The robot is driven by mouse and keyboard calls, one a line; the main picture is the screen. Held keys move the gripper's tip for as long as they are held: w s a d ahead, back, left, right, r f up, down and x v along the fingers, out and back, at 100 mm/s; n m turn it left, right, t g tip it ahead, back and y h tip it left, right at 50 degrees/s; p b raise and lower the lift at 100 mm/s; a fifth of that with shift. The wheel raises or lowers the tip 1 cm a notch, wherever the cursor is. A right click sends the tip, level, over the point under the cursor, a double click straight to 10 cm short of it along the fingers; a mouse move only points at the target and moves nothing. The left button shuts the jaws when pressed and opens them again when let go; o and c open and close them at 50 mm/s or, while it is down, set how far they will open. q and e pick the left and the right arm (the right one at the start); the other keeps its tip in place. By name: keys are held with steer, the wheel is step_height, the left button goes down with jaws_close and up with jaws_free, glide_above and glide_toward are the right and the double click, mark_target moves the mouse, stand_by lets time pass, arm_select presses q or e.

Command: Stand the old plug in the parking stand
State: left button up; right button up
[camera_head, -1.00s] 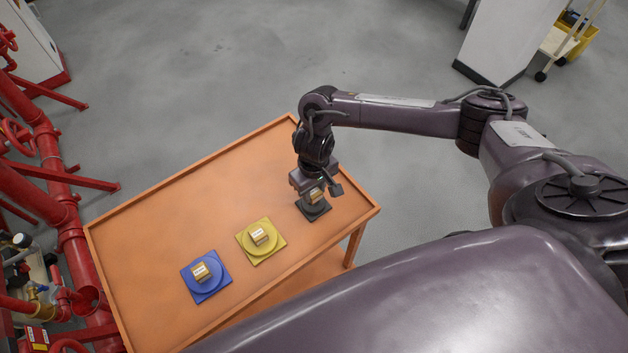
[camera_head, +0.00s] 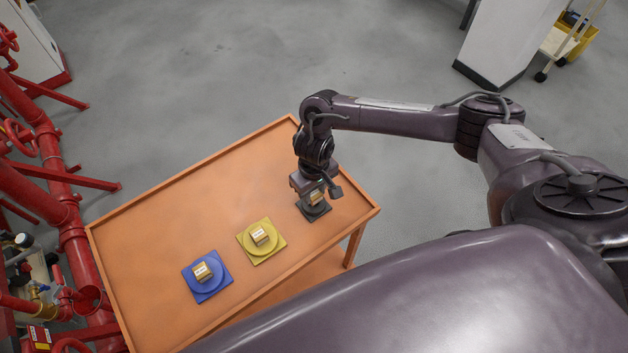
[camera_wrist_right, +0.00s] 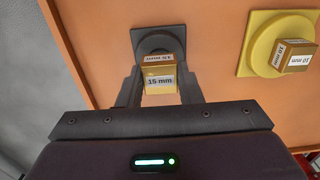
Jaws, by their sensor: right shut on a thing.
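A brass-coloured block plug labelled "15 mm" (camera_wrist_right: 158,80) is between the two fingers of my right gripper (camera_wrist_right: 158,92). The plug also shows under the gripper in the head view (camera_head: 317,198). My right gripper (camera_head: 314,194) is shut on the plug, pointing down at the right end of the table. A dark grey square stand with a round raised disc (camera_wrist_right: 150,38) is directly beneath the plug; it also shows in the head view (camera_head: 318,215). I cannot tell whether the plug touches the stand. My left gripper is not in view.
A yellow stand (camera_head: 270,255) and a blue stand (camera_head: 213,290) each hold a similar brass block. They sit left of the grey stand on the orange rimmed table (camera_head: 190,215). Red pipes (camera_head: 70,240) run along the left. The table's back half is clear.

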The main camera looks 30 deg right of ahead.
steer(key=shift+f+b, duration=0.4)
steer(key=shift+f, duration=0.5)
steer(key=o, duration=1.1)
step_height(320, 180, up, 6)
steer(key=p, duration=0.7)
steer(key=shift+r+p, duration=0.65)
steer(key=shift+r, duration=0.4)
